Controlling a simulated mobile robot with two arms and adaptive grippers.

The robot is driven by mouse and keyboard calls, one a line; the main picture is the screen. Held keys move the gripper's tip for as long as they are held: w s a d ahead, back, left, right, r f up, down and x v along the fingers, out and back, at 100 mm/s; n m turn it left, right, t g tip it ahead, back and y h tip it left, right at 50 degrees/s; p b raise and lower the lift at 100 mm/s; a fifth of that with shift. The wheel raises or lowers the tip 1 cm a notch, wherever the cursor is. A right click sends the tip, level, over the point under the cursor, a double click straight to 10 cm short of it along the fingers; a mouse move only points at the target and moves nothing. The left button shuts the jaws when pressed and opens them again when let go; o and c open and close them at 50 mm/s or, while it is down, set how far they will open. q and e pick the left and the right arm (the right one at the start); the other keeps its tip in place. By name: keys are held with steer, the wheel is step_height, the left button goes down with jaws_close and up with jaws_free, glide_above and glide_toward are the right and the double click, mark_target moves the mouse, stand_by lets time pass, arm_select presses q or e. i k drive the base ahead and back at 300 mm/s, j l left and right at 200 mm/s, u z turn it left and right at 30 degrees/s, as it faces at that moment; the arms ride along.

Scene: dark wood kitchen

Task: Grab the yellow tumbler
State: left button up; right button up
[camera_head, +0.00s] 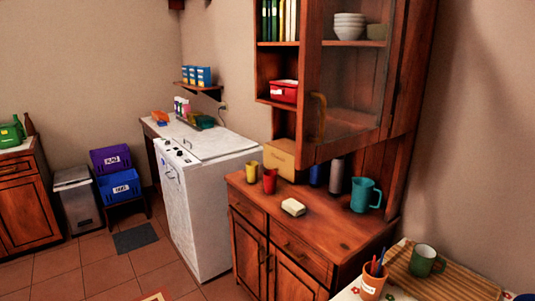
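The yellow tumbler (252,172) stands upright near the left end of the wooden cabinet's counter (325,229). A red tumbler (270,180) stands just to its right and a little nearer. Neither my left nor my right gripper shows in the head view.
A white butter dish (293,207), a teal pitcher (366,195) and a grey cylinder (336,175) share the counter. A glass-door cupboard (355,90) overhangs its back. A white washing machine (206,190) adjoins on the left. A table (399,294) with cups is at front right. Tiled floor is open at front left.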

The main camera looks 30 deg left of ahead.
mark_target(252, 172)
steer(key=i+j, duration=0.15)
steer(key=j, duration=0.2)
steer(key=i+j+z, duration=0.1)
steer(key=j, duration=0.25)
steer(key=i+j+z, duration=0.1)
steer(key=j, duration=0.3)
steer(key=i+j, duration=0.25)
steer(key=i+j+z, duration=0.1)
steer(key=j, duration=0.4)
